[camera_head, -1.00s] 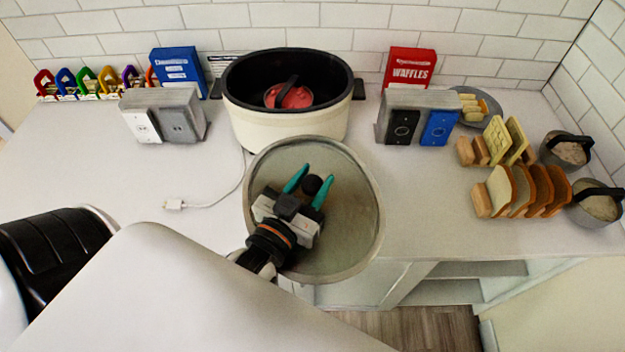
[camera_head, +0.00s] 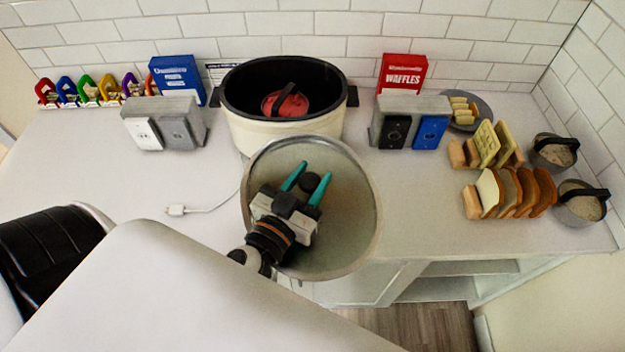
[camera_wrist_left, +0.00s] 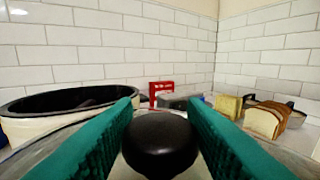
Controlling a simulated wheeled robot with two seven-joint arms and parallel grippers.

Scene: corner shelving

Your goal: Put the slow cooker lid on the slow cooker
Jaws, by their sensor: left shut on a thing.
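The slow cooker (camera_head: 285,135) is a cream oval pot with a black rim, standing open at the back of the counter. A red item with a black handle (camera_head: 286,103) is inside it. The round glass lid (camera_head: 345,215) with a metal rim is in front of the cooker. My left gripper (camera_head: 309,188), with teal fingers, is shut on the lid's black knob (camera_wrist_left: 160,142), which shows between the fingers in the wrist view. The lid covers the lower front edge of the cooker in the head view; whether they touch I cannot tell. My right gripper is not in view.
A red waffle box (camera_head: 403,73) and a blue box (camera_head: 177,78) stand behind. Bread racks (camera_head: 510,193) and pots (camera_head: 580,205) are at the right. A white plug and cord (camera_head: 178,210) lie on the clear left counter.

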